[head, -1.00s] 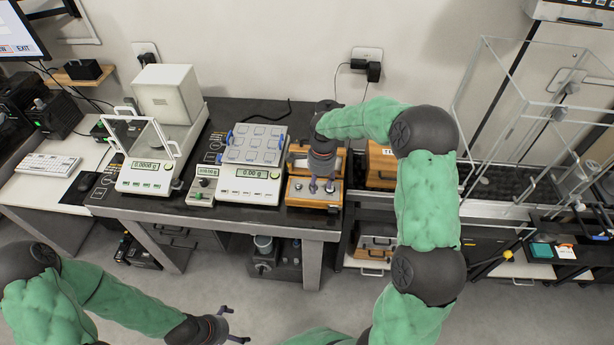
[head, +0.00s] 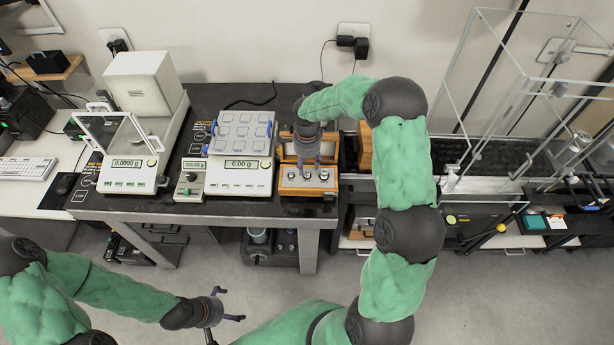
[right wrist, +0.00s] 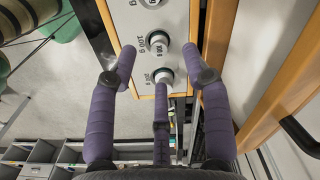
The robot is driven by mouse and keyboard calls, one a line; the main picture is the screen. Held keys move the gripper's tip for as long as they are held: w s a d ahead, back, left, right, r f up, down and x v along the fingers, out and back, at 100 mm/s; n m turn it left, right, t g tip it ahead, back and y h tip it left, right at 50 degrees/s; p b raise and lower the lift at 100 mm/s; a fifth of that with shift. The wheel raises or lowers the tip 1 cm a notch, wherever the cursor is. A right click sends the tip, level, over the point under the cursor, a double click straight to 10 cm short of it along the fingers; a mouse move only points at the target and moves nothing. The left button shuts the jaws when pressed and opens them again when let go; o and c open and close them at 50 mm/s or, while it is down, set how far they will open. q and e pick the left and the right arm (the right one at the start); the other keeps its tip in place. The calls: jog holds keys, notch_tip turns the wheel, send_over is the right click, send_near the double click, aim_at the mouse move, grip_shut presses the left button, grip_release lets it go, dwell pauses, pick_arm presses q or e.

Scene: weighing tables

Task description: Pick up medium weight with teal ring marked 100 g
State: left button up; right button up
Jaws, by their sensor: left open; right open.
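A wooden-edged weight case (head: 306,188) stands on the dark table, with small silver weights on its pale top. In the right wrist view, the middle weight with a dark teal ring (right wrist: 157,40) stands upright in a row; its label appears to read 100 g. Another ringed weight (right wrist: 163,75) stands nearer, between my right fingers. My right gripper (right wrist: 158,62) is open and empty over the case, pointing down; it hides part of the case in the head view (head: 307,160). My left gripper (head: 228,304) is open and empty in front of the table, far from the case.
A balance with a blue-cornered tray (head: 240,133) stands just left of the case. A draft-shield balance (head: 127,160) is further left. A glass enclosure (head: 450,120) stands to the right. A wooden box (head: 365,148) is right of the case.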

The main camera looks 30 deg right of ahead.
aim_at(307, 172)
notch_tip(307, 172, down, 4)
jog(key=shift+f, duration=0.15)
grip_shut()
dwell(0.3)
